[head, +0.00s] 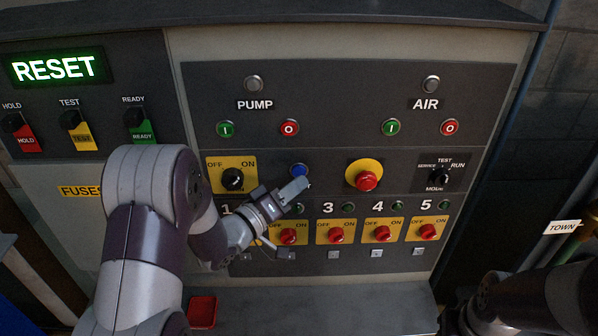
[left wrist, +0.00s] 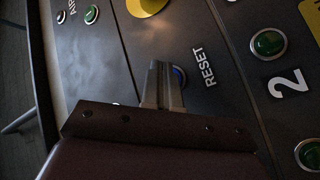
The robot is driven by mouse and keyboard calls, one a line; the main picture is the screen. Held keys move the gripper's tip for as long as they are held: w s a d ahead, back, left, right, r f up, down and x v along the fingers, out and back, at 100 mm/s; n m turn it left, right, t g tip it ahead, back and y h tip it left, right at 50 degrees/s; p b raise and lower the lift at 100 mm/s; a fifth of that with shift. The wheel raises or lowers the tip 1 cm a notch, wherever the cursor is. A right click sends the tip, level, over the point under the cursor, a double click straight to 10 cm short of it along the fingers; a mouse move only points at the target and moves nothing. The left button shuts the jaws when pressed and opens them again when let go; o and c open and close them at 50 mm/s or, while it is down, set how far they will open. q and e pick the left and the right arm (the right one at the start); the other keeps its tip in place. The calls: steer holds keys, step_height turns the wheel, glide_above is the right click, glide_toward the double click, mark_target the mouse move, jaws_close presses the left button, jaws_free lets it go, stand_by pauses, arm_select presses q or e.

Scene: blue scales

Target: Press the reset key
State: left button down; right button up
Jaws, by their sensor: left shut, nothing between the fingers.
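The reset key is a round blue button (head: 299,171) on the dark middle panel, between the yellow-backed OFF/ON switch and the red mushroom button. In the left wrist view the blue key (left wrist: 179,75) is partly hidden behind my fingers, with the RESET label (left wrist: 203,67) beside it. My left gripper (head: 301,185) is shut and empty, its tips right at the key's lower edge in the head view. The wrist view shows the closed fingers (left wrist: 160,85) over the key's edge. I cannot tell whether they touch it. My right gripper is out of view.
A red mushroom button (head: 366,181) on a yellow disc is to the right. An OFF/ON switch (head: 232,178) is to the left. A row of red knobs (head: 336,235) runs below. A lit RESET sign (head: 54,68) is at upper left.

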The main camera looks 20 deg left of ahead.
arm_select(q)
steer(key=shift+w, duration=0.1)
stand_by(0.4)
steer(key=shift+w+a, duration=0.15)
steer(key=shift+w, duration=0.2)
steer(key=shift+w+a, duration=0.1)
steer(key=shift+w, duration=0.25)
stand_by(0.7)
steer(key=shift+s+d, duration=0.2)
steer(key=shift+s, duration=0.6)
steer(key=s, duration=0.2)
steer(key=s+d, duration=0.1)
steer(key=s, duration=0.1)
steer(key=shift+s+d, duration=0.2)
steer(key=shift+s, duration=0.15)
stand_by(0.5)
